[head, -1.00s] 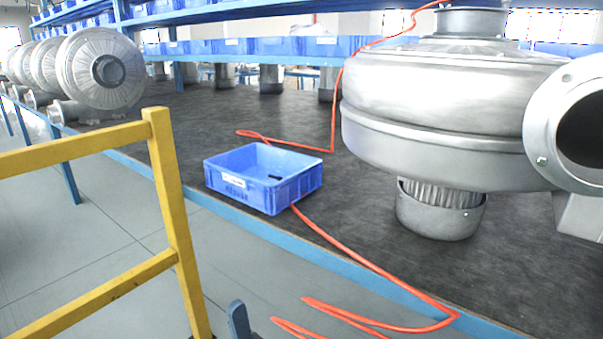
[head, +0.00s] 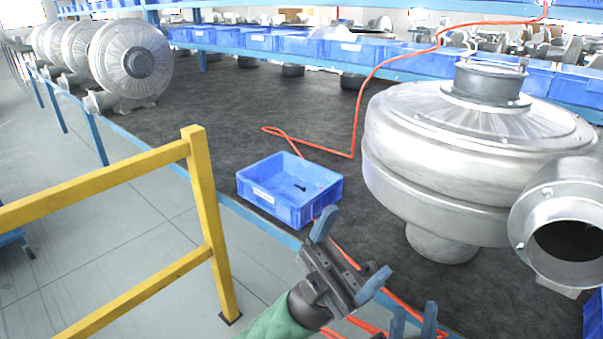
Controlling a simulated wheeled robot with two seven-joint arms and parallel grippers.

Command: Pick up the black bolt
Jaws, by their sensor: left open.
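The black bolt (head: 300,188) is a small dark piece lying on the floor of the blue crate (head: 290,211) on the bench. My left gripper (head: 348,255) has blue fingertips spread wide apart with nothing between them. It is in front of the crate, below and to the right of it in the picture, clear of the bolt. My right gripper (head: 414,322) shows only at the bottom edge. Its two blue fingertips stand apart and nothing shows between them; the rest is cut off.
A large silver blower (head: 470,150) stands right of the crate. An orange hose (head: 360,100) runs across the dark bench top (head: 225,115) and past the crate. A yellow rail (head: 205,210) stands at front left. More blowers (head: 130,62) line the far left.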

